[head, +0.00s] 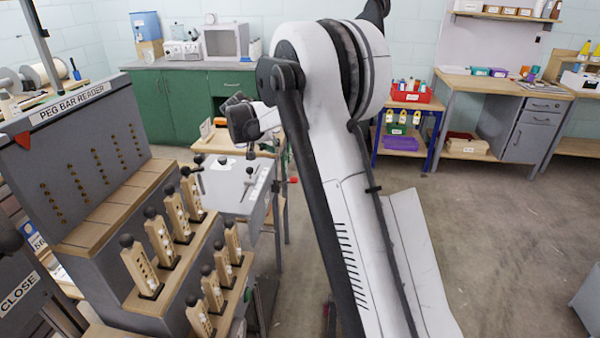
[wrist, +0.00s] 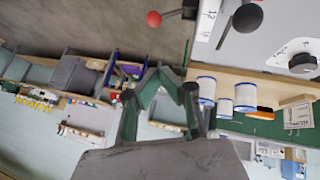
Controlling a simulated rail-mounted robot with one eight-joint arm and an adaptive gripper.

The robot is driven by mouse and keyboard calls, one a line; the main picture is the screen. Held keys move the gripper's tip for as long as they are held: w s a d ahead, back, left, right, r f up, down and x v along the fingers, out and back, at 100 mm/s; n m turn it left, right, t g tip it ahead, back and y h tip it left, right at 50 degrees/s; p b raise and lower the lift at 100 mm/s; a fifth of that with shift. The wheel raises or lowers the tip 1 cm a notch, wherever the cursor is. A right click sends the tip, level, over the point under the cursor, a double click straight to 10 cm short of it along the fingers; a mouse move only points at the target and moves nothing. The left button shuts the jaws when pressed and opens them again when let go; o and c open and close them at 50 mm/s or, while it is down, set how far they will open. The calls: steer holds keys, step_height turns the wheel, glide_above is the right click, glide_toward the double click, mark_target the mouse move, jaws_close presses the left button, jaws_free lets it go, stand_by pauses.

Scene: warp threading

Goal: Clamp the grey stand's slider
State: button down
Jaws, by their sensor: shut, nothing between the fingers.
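A grey stand (head: 225,188) with a pale top panel and black ball knobs stands in the middle of the head view, partly behind my arm. In the wrist view its grey panel (wrist: 270,30) fills the upper right, with a white number scale (wrist: 207,20), a black ball-ended lever (wrist: 247,17) beside it and a dial (wrist: 302,62). A red ball (wrist: 154,18) on a rod sticks out left of the panel. Which part is the slider I cannot tell for sure. My gripper (wrist: 168,80) is shut and empty, apart from the knobs; its fingertips are not clear in the head view.
The peg bar reader (head: 80,113) with several wooden pegs stands close on the left. In the wrist view, a wooden ledge (wrist: 235,76) holds white spools (wrist: 245,97). Green cabinets (head: 180,103) and a workbench (head: 500,85) stand behind. Open floor (head: 510,220) lies right.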

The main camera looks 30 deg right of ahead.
steer(key=shift+w+d+f, duration=0.35)
steer(key=shift+d+f, duration=0.25)
steer(key=shift+d, duration=0.1)
steer(key=b, duration=0.1)
glide_above(285, 183)
steer(key=f, duration=0.7)
steer(key=shift+s+d+f, duration=0.1)
steer(key=shift+s+d, duration=0.05)
steer(key=shift+d, duration=0.25)
steer(key=f, duration=0.2)
steer(key=f+b, duration=0.1)
steer(key=shift+s+d, duration=0.3)
steer(key=shift+d, duration=0.05)
steer(key=shift+s+d+f, duration=0.1)
steer(key=shift+s+f, duration=0.15)
steer(key=shift+f, duration=0.45)
